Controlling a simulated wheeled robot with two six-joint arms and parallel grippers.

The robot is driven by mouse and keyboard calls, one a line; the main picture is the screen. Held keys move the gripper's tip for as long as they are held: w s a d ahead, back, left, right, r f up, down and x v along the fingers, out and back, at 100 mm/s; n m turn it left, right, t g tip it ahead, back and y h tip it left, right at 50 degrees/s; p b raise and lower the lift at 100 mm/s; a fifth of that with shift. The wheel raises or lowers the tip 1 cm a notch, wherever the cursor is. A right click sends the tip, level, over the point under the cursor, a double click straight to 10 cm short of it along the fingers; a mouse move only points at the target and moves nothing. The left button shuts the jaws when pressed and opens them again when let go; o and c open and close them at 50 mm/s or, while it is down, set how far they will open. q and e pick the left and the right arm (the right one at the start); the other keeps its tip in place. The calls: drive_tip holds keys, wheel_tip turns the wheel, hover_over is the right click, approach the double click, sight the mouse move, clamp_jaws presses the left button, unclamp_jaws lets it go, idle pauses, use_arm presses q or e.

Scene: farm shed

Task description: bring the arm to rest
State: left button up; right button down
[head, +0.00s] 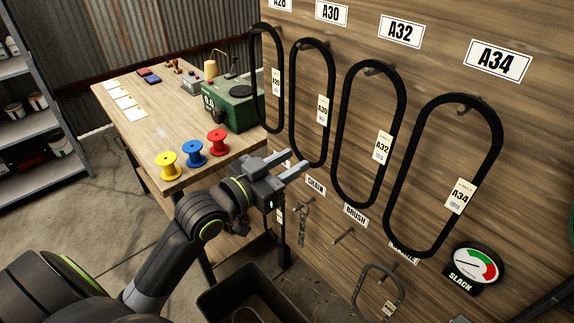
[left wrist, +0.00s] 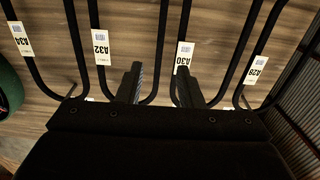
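My left gripper (head: 290,166) is in front of the wooden board (head: 450,70), below the hanging belts, with its two fingers apart and nothing between them. In the left wrist view the two fingers (left wrist: 160,84) stand apart with bare board and parts of belts behind them. My left arm reaches in from the lower left of the head view. Black belts hang on pegs: A30 (head: 293,90), A32 (head: 335,130) and A34 (head: 389,200), with another at the far left (head: 281,60). My right gripper is not in view.
A wooden workbench (head: 130,130) holds yellow, blue and red spools (head: 217,136) and a green box (head: 235,112). A dark bin (head: 215,295) stands below my arm. Another belt (head: 366,285) hangs low near the SLACK gauge (head: 474,266). Grey shelves (head: 40,125) stand at left.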

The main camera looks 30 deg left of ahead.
use_arm(q)
drive_tip(key=shift+s, duration=0.15)
drive_tip(key=p+v, duration=0.4)
drive_tip(key=v, duration=0.6)
idle(1.1)
drive_tip(key=shift+a, duration=0.1)
drive_tip(key=w+a+f+n+g+y, duration=0.1)
drive_tip(key=a+f+n+g+y, duration=0.15)
drive_tip(key=a+f, duration=0.7)
drive_tip(key=w+a+f+n+g+y, duration=0.2)
drive_tip(key=f+y, duration=0.2)
drive_tip(key=f, duration=1.3)
drive_tip(key=s+a+f+g+y, duration=0.15)
drive_tip(key=s+f, duration=0.25)
drive_tip(key=f, duration=0.5)
drive_tip(key=s+a+f+g, duration=0.15)
drive_tip(key=s+f, duration=0.25)
drive_tip(key=f, duration=0.5)
drive_tip(key=s+d+f+g, duration=0.4)
drive_tip(key=s+f, duration=0.5)
drive_tip(key=s, duration=0.3)
drive_tip(key=s+d+f+g+b, duration=0.1)
drive_tip(key=s+d+f+g, duration=0.3)
drive_tip(key=s+f, duration=0.6)
drive_tip(key=s+d, duration=0.2)
drive_tip(key=s, duration=0.1)
drive_tip(key=shift+d+h, duration=0.35)
drive_tip(key=shift+h, duration=0.05)
